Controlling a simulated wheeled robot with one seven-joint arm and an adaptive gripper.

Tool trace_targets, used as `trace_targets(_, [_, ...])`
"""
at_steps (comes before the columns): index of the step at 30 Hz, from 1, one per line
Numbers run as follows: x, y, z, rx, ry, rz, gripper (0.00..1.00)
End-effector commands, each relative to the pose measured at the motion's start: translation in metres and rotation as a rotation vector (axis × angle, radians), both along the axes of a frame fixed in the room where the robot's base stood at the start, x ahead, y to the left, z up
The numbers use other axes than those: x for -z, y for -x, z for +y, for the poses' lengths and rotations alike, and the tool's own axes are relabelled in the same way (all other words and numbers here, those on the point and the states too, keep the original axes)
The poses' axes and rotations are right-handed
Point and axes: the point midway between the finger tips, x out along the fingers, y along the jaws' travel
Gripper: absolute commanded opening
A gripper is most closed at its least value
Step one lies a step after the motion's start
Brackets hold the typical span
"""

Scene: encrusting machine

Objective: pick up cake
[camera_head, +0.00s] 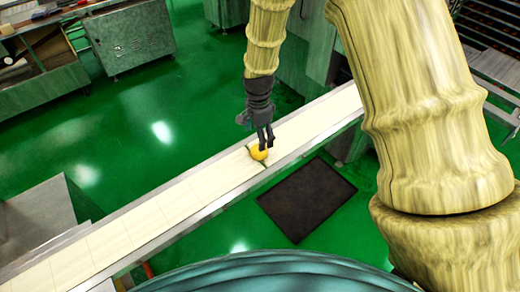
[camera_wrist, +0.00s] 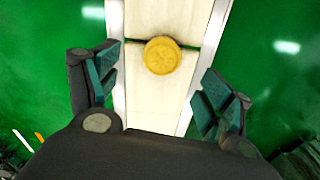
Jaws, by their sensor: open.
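The cake (camera_head: 258,152) is a small round yellow piece lying on the pale conveyor belt (camera_head: 180,200), close to a dark seam across the belt. In the wrist view the cake (camera_wrist: 162,55) shows whole, with a patterned top. My gripper (camera_head: 265,142) is over the belt, with its fingertips close above or beside the cake; the head view does not show whether they touch. In the wrist view my gripper (camera_wrist: 160,90) is open and empty, its two fingers wide apart. The cake lies beyond the gap between them, a little left of its middle.
Metal rails (camera_head: 200,207) run along both sides of the belt. A dark mat (camera_head: 307,199) lies on the green floor in front of the belt. A metal cabinet (camera_head: 133,38) and a bench stand at the back left, and a rack (camera_head: 495,70) at the right.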

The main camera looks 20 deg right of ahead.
Motion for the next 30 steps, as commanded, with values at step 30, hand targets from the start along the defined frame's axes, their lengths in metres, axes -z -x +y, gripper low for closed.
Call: trace_targets(30, [0.072, -0.001, -0.011, 0.002, 0.000, 0.003, 0.80])
